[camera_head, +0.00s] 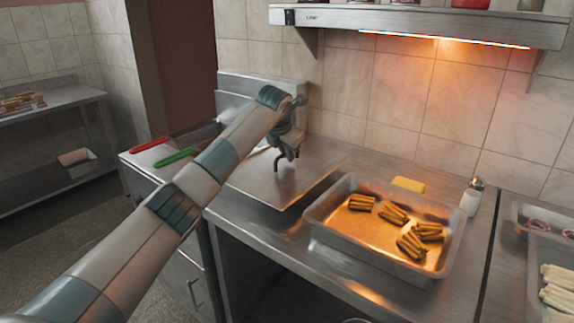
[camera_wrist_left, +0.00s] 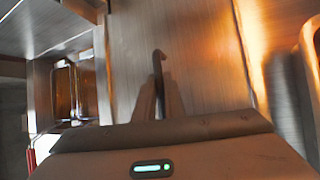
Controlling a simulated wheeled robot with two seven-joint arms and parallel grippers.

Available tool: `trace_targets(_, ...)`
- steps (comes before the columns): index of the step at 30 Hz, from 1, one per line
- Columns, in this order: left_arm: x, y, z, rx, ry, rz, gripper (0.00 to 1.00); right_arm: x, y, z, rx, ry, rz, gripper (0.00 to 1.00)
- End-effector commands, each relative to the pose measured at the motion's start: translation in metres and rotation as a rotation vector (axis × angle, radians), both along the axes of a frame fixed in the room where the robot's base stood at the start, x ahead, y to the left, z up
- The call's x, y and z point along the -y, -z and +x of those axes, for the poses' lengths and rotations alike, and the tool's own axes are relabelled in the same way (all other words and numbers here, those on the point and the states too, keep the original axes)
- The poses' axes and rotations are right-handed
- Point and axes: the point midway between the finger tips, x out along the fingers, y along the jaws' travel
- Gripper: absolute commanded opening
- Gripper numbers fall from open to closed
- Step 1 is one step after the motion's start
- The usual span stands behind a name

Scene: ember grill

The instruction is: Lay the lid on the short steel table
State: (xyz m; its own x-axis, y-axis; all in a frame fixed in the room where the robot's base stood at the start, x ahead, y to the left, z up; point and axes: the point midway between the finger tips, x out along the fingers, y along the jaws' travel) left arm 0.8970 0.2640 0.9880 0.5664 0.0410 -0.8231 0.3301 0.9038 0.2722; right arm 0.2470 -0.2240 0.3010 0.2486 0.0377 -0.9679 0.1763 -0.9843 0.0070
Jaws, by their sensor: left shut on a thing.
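The lid (camera_head: 252,182) is a flat steel sheet at the left end of the steel counter (camera_head: 262,224), left of the tray. My left gripper (camera_head: 287,160) is above it, shut on its dark hooked handle. In the left wrist view the fingers of my left gripper (camera_wrist_left: 160,98) close around the handle, and the lid (camera_wrist_left: 200,50) fills the middle. A dark strip runs along the lid's right edge; I cannot tell whether the lid rests on the counter or hangs just above it. My right gripper is not in view.
A steel tray (camera_head: 312,216) of grilled pieces stands right of the lid, with a yellow block (camera_head: 408,185) and a shaker (camera_head: 471,198) behind it. Red tongs (camera_head: 149,145) and green tongs (camera_head: 175,157) lie at left. A lit shelf (camera_head: 420,25) hangs above.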

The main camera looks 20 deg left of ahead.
Motion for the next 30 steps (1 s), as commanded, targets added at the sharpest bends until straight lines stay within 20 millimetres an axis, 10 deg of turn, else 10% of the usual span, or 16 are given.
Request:
trace_targets(21,0.0,0.038,0.0,0.003,0.0,0.0,0.0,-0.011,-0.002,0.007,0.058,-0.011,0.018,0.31)
trace_targets(24,0.0,0.04,0.0,0.0,0.0,0.0,0.29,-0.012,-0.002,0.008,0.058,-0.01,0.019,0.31)
trace_targets(30,0.0,0.04,0.0,0.0,0.0,0.0,0.29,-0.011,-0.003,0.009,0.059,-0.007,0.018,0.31)
